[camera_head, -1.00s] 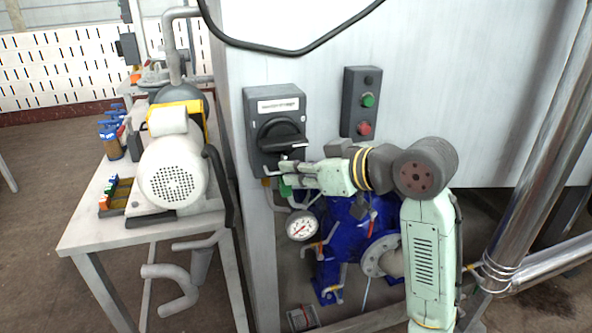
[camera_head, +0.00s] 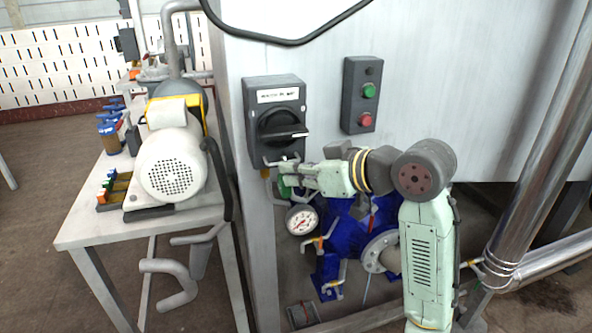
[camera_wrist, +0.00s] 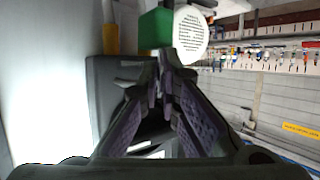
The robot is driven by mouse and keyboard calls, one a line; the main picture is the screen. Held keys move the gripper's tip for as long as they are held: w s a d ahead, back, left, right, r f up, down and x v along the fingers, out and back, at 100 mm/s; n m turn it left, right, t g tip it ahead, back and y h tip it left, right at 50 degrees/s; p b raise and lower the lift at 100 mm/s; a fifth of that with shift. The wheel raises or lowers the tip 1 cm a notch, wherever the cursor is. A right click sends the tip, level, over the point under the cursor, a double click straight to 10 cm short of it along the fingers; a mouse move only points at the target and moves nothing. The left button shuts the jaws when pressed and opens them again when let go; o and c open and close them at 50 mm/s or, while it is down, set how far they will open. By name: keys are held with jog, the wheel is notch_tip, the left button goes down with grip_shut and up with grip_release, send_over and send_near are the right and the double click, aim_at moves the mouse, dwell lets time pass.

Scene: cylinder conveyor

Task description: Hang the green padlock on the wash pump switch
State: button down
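The wash pump switch is a dark grey box (camera_head: 274,95) with a white label and a black rotary handle (camera_head: 283,130), mounted on the panel. My gripper (camera_head: 275,168) is just below the handle, at the lower edge of the box. The green padlock (camera_head: 285,188) hangs at my fingertips, below the box. In the wrist view, my fingers (camera_wrist: 166,75) converge to nearly touching, and the green padlock body (camera_wrist: 155,28) shows just beyond the tips. The shackle is hidden by the fingers, so whether it passes through the handle cannot be told.
A box with green and red buttons (camera_head: 361,95) is right of the switch. A gauge (camera_head: 301,221) and blue pump (camera_head: 345,235) stand below. A bench (camera_head: 85,232) with a white motor (camera_head: 172,165) is at left. A steel pipe (camera_head: 535,150) rises at right.

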jog(key=shift+f, duration=0.35)
jog(key=c, duration=1.7)
grip_release()
